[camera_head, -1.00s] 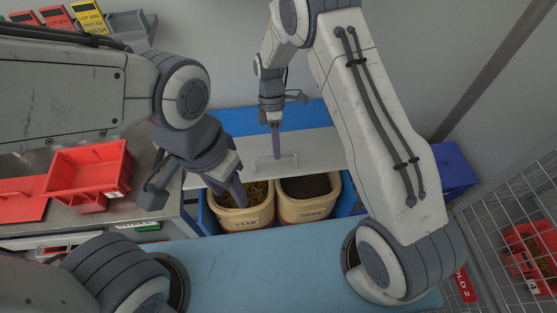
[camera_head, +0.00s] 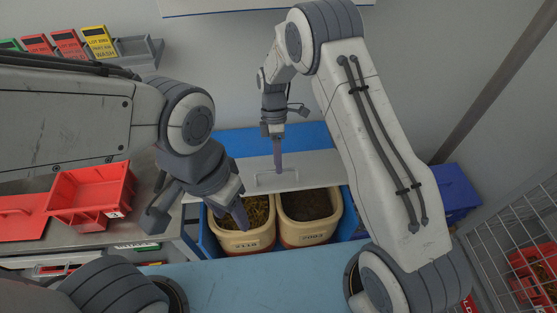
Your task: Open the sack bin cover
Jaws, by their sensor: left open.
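The sack bin cover is a pale grey panel (camera_head: 318,168) with a bar handle, lying behind two cream tubs in the blue bin (camera_head: 211,240). The left tub (camera_head: 246,240) holds yellowish straw-like material and the right tub (camera_head: 309,233) holds dark brown material; both tops show uncovered. My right gripper (camera_head: 279,170) points down with its tip at the cover's handle (camera_head: 262,181). Its fingers overlap in this view, so I cannot tell its jaw state or whether it touches the handle. My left gripper (camera_head: 241,214) is open and empty over the left tub.
A red tray (camera_head: 92,195) sits on the metal bench at left. A blue surface (camera_head: 270,280) lies in front of the bin. A blue box (camera_head: 455,190) and a wire cage (camera_head: 520,235) stand at right. The wall is close behind the cover.

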